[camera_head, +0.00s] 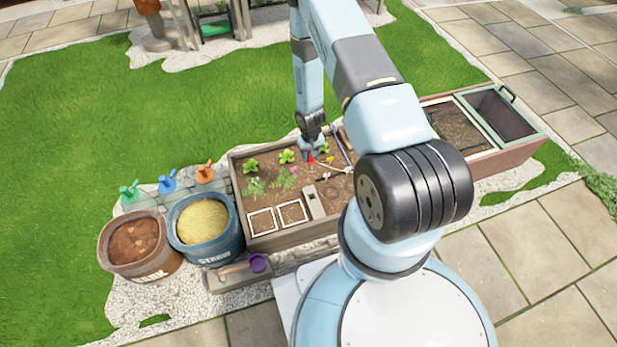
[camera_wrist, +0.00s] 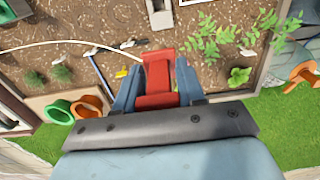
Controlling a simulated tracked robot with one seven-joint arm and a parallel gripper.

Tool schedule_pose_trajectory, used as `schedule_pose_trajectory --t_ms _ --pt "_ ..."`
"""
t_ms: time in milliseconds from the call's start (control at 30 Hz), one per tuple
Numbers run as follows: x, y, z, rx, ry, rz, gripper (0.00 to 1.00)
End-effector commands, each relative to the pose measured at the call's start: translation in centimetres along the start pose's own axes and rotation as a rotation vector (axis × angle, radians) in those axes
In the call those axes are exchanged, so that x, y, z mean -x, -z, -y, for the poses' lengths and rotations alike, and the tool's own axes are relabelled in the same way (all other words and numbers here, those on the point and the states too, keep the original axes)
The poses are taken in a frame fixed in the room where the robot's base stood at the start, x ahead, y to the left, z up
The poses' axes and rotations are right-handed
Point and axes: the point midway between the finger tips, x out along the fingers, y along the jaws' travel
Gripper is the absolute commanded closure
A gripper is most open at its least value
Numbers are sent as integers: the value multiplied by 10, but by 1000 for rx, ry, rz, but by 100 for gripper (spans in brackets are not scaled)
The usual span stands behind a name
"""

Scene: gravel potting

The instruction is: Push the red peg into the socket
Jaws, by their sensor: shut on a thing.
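My gripper (camera_wrist: 157,95) is shut on the red peg (camera_wrist: 158,75), with one blue-grey finger on each side of it in the wrist view. The peg's far end points toward the soil of the planter bed. In the head view my gripper (camera_head: 311,153) is over the back middle of the bed, and a bit of red shows at it. A pale cord (camera_wrist: 70,43) runs across the soil to the peg in the wrist view. A small grey block (camera_wrist: 160,18) lies just beyond the peg's end; I cannot tell whether it is the socket.
The wooden planter bed (camera_head: 285,238) holds several green plants and white square frames (camera_head: 262,222). A bark tub (camera_head: 112,232) and a straw tub (camera_head: 176,222) stand at left. A box with a green-framed lid (camera_head: 503,112) stands at right.

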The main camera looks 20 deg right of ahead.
Motion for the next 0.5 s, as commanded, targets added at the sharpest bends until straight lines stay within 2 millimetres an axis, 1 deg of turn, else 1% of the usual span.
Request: schedule_pose_trajectory --t_ms 33,100,200,333,500 --pt "-19 -7 1 6 -1 5 83" --pt "-39 -14 2 8 -1 5 83" --pt "-63 -24 3 9 -1 4 83" --pt "-84 -34 4 9 -1 2 83" --pt "-96 -39 5 9 -1 0 83"
